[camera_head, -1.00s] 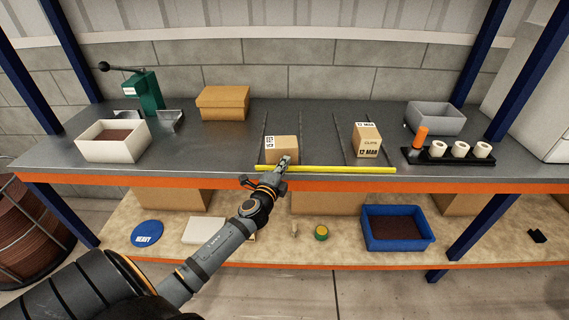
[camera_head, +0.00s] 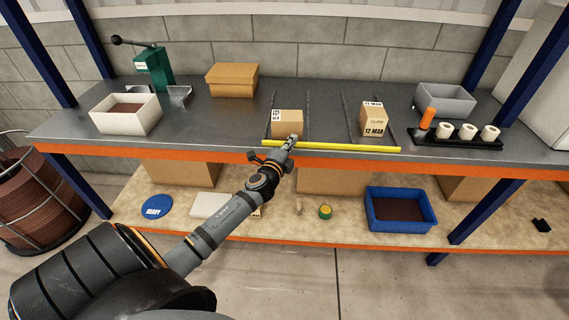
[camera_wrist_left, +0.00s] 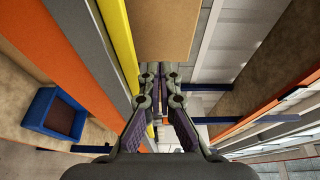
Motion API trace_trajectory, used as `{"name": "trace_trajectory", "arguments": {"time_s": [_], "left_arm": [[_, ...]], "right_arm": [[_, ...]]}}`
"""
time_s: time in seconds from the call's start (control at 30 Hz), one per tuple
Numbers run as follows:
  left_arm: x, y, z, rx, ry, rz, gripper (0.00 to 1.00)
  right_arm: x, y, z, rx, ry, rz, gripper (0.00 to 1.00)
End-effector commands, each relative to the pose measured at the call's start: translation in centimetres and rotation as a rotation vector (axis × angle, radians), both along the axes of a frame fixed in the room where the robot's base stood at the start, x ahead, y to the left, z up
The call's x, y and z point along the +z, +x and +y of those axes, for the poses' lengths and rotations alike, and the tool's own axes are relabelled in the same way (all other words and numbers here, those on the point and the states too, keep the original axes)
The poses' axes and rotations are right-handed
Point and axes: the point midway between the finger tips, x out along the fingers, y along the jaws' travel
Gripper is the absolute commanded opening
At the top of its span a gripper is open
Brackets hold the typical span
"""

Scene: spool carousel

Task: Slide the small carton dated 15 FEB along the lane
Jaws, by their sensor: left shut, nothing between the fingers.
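A small brown carton (camera_head: 288,124) stands in the left lane on the grey upper shelf, behind the yellow strip (camera_head: 335,146). A white label shows at its left side; its print is too small to read surely. A second carton (camera_head: 374,119), marked 12 MAR, stands in the right lane. My left gripper (camera_head: 292,140) is shut and empty at the front face of the left carton, over the yellow strip; whether it touches is unclear. In the left wrist view a plain brown carton face (camera_wrist_left: 166,30) is just beyond the closed fingertips (camera_wrist_left: 160,72). My right gripper is out of view.
Thin dark rails (camera_head: 308,112) bound the lanes. A white bin (camera_head: 125,118), a green press (camera_head: 152,70) and a brown box (camera_head: 232,80) stand left. A grey bin (camera_head: 444,98) and a black holder (camera_head: 457,138) with white rolls stand right. A blue bin (camera_head: 400,222) is below.

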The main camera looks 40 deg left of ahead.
Motion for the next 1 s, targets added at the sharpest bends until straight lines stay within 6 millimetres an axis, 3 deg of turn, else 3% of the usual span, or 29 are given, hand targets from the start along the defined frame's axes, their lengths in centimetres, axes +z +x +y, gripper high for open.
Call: {"name": "trace_trajectory", "arguments": {"time_s": [0.27,0.5,1.0], "left_arm": [[-0.4,-5.3,-1.1,-0.004,0.005,0.003,0.00],[-0.1,-9.0,-1.8,-0.002,0.006,0.002,0.00],[-0.2,-9.7,-1.9,0.003,-0.003,0.004,0.00]], "right_arm": [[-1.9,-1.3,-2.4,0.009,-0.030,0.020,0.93],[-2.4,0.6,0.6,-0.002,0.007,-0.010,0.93],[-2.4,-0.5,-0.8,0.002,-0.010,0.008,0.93]]}}
